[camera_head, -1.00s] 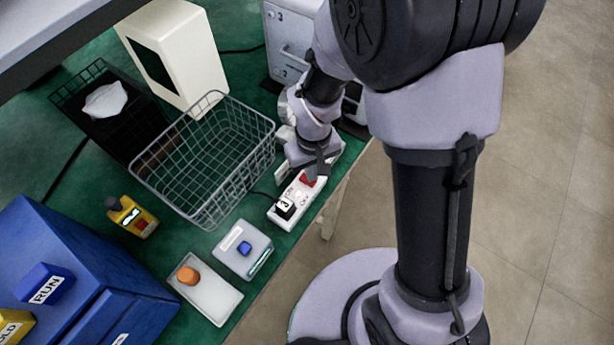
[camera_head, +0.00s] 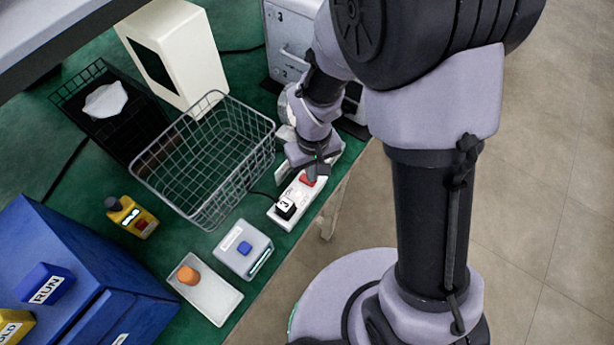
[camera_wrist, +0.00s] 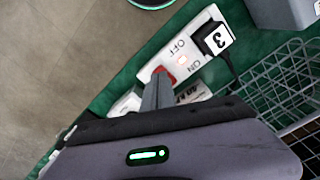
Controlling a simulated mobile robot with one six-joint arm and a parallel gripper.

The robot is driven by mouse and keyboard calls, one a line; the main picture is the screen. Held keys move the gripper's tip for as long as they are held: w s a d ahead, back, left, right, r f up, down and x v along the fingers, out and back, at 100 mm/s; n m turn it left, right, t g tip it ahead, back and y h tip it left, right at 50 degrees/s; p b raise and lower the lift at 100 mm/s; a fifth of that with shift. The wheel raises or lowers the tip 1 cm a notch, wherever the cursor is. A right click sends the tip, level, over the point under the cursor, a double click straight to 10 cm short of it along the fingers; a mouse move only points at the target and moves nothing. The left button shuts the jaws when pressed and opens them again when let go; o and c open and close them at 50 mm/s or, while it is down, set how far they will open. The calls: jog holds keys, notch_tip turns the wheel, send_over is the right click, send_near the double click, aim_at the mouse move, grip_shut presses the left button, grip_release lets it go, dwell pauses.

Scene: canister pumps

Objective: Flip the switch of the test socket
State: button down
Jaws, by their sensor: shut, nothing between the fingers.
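The test socket is a white strip (camera_head: 291,209) near the bench's front edge; it also shows in the wrist view (camera_wrist: 206,22). It has a red switch (camera_wrist: 165,73) with OFF and ON printed near it, and a small lamp (camera_wrist: 182,61) that looks lit. A black plug labelled 3 (camera_head: 285,207) sits in the strip's near end. My gripper (camera_wrist: 158,80) is shut and empty, its tips close to the red switch and covering part of it. I cannot tell whether they touch it. In the head view my gripper (camera_head: 315,170) is just above the switch (camera_head: 308,181).
A wire basket (camera_head: 205,160) stands left of the strip. A grey box with a blue button (camera_head: 244,248) and a white tray with an orange knob (camera_head: 205,290) lie nearer. A grey cabinet (camera_head: 288,45) stands behind.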

jog(key=shift+f+b, duration=0.8)
jog(key=shift+f, duration=0.1)
dwell(0.4)
jog(key=shift+r, duration=0.1)
notch_tip(320, 180, up, 7)
jog(key=p, duration=0.5)
jog(key=shift+p, duration=0.35)
jog(key=s+d+r+m+t+y+b, duration=0.1)
jog(key=d+r+m, duration=0.1)
jog(key=r, duration=0.5)
jog(key=s+d+r+m+t, duration=0.1)
jog(key=d+r+m+t, duration=0.1)
jog(key=r, duration=0.5)
jog(key=s+d+r+m+t+y+b, duration=0.1)
jog(key=s+r+m, duration=0.3)
jog(key=s+r, duration=0.4)
jog(key=shift+s+d+m+t, duration=0.4)
jog(key=shift+s+d+t, duration=0.25)
jog(key=shift+d+t, duration=0.25)
jog(key=shift+r, duration=0.1)
